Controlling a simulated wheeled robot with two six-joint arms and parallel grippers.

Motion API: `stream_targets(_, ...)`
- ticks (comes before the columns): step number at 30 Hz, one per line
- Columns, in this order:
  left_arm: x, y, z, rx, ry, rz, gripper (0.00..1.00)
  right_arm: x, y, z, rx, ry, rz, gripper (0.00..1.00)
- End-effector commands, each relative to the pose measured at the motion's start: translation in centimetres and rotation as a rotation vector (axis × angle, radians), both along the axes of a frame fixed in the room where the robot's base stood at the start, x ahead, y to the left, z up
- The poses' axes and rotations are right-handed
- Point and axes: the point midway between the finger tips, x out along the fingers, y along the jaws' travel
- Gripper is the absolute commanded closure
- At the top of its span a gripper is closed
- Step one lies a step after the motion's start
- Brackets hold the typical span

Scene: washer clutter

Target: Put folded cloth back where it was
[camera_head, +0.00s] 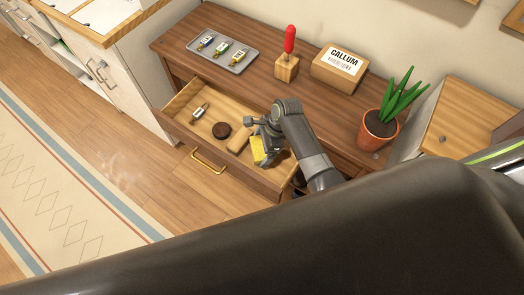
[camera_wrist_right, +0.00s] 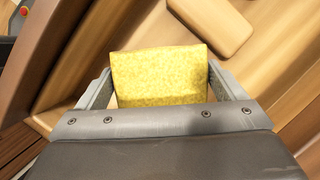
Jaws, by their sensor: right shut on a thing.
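The folded cloth (camera_head: 263,149) is yellow and is held in my right gripper (camera_head: 262,143), over the right part of the open drawer. In the right wrist view the cloth (camera_wrist_right: 160,77) sits between the two fingers of the gripper (camera_wrist_right: 160,88), which are shut on its sides. I cannot tell whether its lower edge touches the drawer floor. The open drawer (camera_head: 180,110) is wooden with a brass handle. My left gripper is not in view.
The drawer also holds a small metal-and-white item (camera_head: 200,111), a dark round tin (camera_head: 221,130) and a tan block (camera_head: 239,140). On the desk top stand a grey tray (camera_head: 236,66), a red-handled tool in a wooden block (camera_head: 287,67), a CALLUM box (camera_head: 340,69) and a potted plant (camera_head: 378,130).

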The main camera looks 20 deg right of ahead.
Motion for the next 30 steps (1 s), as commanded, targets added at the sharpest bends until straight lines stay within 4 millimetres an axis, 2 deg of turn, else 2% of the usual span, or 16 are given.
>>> stream_targets(1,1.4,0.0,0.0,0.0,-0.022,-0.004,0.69,-0.1,0.0,-0.7,0.0,0.003,0.0,0.46)
stream_targets(3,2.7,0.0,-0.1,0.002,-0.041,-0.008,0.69,-0.1,0.0,-1.7,0.0,0.004,0.0,0.46)
stream_targets(6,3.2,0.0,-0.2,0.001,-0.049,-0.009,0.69,-0.1,0.0,-3.0,0.001,0.004,0.0,0.46)
stream_targets(10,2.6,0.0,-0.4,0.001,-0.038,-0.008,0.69,0.0,0.0,-3.9,0.0,0.002,0.0,0.46)
stream_targets(16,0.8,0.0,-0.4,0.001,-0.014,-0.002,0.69,0.0,0.0,-3.9,0.0,0.0,0.0,0.46)
stream_targets(21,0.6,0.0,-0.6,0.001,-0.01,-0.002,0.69,0.0,0.0,-4.2,0.0,0.001,0.0,0.46)
stream_targets(22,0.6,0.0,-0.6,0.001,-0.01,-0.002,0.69,0.0,0.0,-4.2,0.0,0.0,0.0,0.09)
stream_targets(24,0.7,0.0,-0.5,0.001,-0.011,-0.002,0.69,-0.1,0.0,-4.2,0.0,0.0,0.0,0.0)
stream_targets(30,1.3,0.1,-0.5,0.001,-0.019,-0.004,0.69,-0.1,-0.1,-4.2,0.0,0.001,0.0,0.0)
